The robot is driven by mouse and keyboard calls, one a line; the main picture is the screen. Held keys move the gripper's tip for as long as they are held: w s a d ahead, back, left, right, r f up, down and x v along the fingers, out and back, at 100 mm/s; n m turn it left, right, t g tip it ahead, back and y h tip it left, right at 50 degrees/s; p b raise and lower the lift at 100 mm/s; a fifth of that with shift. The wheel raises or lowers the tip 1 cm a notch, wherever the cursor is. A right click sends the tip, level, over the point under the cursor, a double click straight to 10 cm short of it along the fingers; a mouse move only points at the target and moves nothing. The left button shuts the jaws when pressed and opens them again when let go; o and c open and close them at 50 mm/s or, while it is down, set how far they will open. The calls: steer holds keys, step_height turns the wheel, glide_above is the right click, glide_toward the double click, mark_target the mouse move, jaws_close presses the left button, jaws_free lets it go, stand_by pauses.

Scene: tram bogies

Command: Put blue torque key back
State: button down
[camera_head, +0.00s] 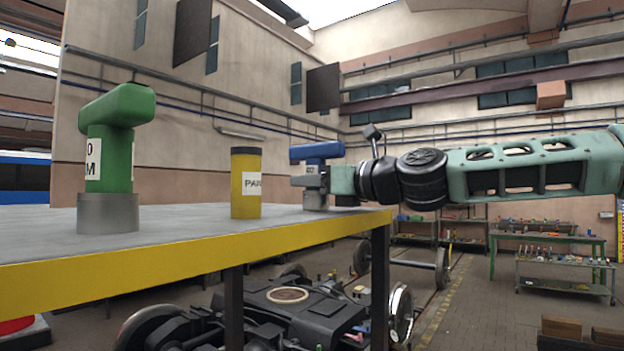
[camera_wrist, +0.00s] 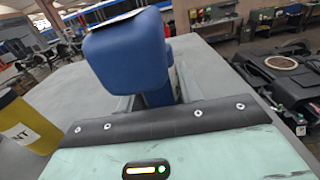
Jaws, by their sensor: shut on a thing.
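The blue torque key (camera_head: 317,152) stands upright at the far right end of the yellow-edged table (camera_head: 180,253). Its lower end is at a grey round holder (camera_head: 314,198); I cannot tell how deep it sits. My gripper (camera_head: 318,181) reaches in from the right and is shut on the key's shaft, below the T-shaped handle. In the wrist view the blue handle (camera_wrist: 128,50) fills the upper middle, and the shaft passes down between the fingers. The holder is hidden there.
A green key (camera_head: 112,140) stands in a grey holder (camera_head: 108,213) at the near left. A yellow paint canister (camera_head: 246,183) stands left of the blue key, close to my gripper. Bare tabletop lies between them. A bogie (camera_head: 290,305) is below, beyond the table.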

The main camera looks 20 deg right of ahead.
steer(key=c, duration=0.9)
jaws_free()
steer(key=shift+f, duration=0.1)
steer(key=shift+d, duration=0.1)
steer(key=shift+s+d, duration=0.15)
steer(key=shift+d, duration=0.05)
steer(key=b+v, duration=0.3)
steer(key=v, duration=0.8)
steer(key=shift+s, duration=0.25)
